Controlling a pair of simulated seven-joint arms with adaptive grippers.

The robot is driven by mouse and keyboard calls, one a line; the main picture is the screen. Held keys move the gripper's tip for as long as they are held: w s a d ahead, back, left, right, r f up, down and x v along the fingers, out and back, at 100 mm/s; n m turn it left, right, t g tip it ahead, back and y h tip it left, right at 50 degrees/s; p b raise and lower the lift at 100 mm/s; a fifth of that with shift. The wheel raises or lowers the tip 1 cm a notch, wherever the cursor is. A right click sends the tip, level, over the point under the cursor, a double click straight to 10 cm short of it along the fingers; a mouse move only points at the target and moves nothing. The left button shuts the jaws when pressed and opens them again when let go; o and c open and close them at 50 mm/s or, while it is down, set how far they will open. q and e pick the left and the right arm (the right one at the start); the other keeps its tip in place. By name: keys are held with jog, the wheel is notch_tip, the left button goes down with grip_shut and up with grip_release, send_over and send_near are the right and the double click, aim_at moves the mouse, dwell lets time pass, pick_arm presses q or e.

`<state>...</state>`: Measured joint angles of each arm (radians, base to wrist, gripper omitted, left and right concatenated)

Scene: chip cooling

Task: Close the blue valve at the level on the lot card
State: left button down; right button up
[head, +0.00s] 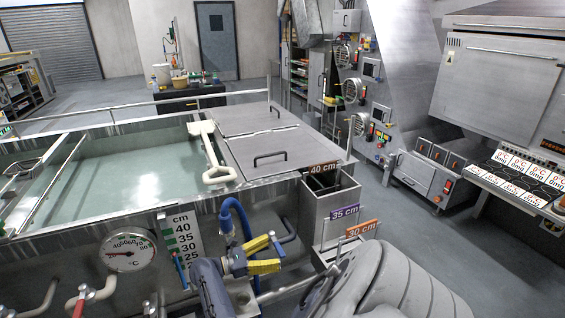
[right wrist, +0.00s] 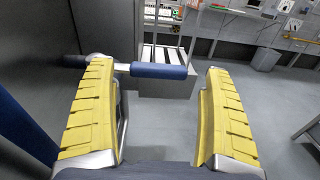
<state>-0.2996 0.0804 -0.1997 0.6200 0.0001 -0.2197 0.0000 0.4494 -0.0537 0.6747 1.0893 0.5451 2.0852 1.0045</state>
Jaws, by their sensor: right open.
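The blue valve's handle (right wrist: 158,70) shows in the right wrist view as a blue bar on a metal stem, lying between and just beyond my fingertips. My right gripper (head: 272,254) has yellow pads and is open at the tank's front, beside the blue hose (head: 236,215); it also shows in the right wrist view (right wrist: 158,75). No contact with the handle is visible. The level scale (head: 186,240) reads 40, 35, 30, 25 downward. Tags for 40 cm (head: 323,167), 35 cm (head: 344,212) and 30 cm (head: 362,228) stand at a metal holder. I cannot pick out the lot card. My left gripper is out of view.
The tank (head: 110,180) holds greenish water, with a white paddle (head: 212,155) across its edge and metal lids (head: 265,145) at its right. A round temperature gauge (head: 131,249) is on its front. The metal holder (head: 328,205) stands close right of the gripper.

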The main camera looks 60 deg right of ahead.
jog(key=v, duration=0.9)
jog(key=shift+a, duration=0.1)
